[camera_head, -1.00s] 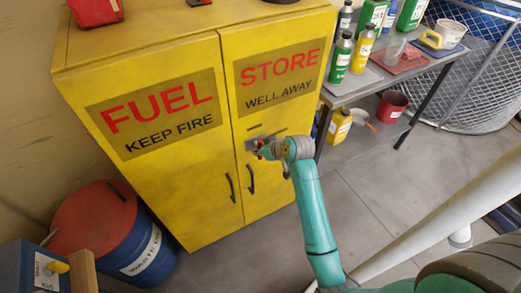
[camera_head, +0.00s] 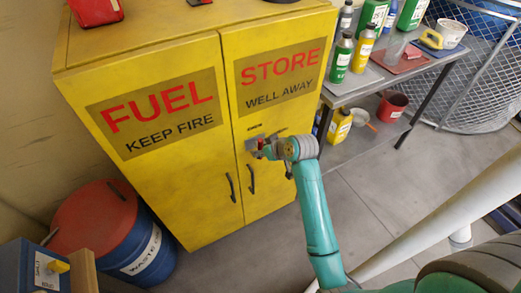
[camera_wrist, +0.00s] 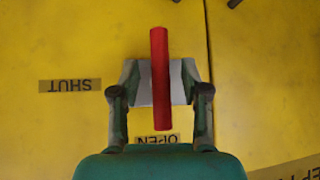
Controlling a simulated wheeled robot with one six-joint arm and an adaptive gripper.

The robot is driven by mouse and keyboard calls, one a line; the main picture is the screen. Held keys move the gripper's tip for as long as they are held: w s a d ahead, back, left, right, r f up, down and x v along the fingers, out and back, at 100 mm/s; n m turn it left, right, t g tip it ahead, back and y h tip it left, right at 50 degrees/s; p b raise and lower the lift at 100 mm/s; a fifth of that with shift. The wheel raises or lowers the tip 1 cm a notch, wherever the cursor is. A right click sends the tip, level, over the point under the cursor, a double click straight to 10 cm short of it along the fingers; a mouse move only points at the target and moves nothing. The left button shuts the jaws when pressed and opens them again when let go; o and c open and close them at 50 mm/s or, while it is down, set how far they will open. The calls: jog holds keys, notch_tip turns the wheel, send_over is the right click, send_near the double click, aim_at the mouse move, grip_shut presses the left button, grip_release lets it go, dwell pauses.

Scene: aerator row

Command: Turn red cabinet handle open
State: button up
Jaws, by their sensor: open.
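The yellow cabinet (camera_head: 190,190) has two doors marked FUEL STORE. The red handle (camera_wrist: 160,75) is a straight bar on a grey plate (camera_wrist: 181,82), upright in the wrist view. Its lower end there points at the upside-down OPEN label (camera_wrist: 158,138). A SHUT label (camera_wrist: 70,86) lies left of it. My gripper (camera_wrist: 160,88) is open, with one finger on each side of the bar and gaps between. In the head view my gripper (camera_head: 264,148) is at the right door and largely hides the handle.
Two dark door pulls (camera_head: 251,179) sit below my gripper. A shelf table (camera_head: 365,85) with bottles stands right of the cabinet. A blue drum with a red lid (camera_head: 95,215) stands at its left. Grey floor (camera_head: 375,185) is open at the right.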

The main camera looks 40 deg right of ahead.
jog(key=v, duration=1)
jog(key=shift+s+r, duration=0.2)
jog(key=shift+s, duration=0.1)
jog(key=s+a+f+m+t+h, duration=0.1)
jog(key=s+a+f, duration=0.3)
jog(key=s+a, duration=0.25)
jog(key=s+a+f+t, duration=0.1)
jog(key=s+a+f, duration=0.4)
jog(key=a, duration=0.3)
jog(key=s+a+r+n+t, duration=0.1)
jog(key=s+a+r, duration=0.3)
jog(key=s, duration=0.5)
jog(key=s+a+r+n+t+y, duration=0.1)
jog(key=s+a+r, duration=0.3)
jog(key=s, duration=0.6)
jog(key=shift+s+a+r+t+y, duration=0.2)
jog(key=shift+a+r+t+y, duration=0.1)
jog(key=shift+r+t, duration=0.55)
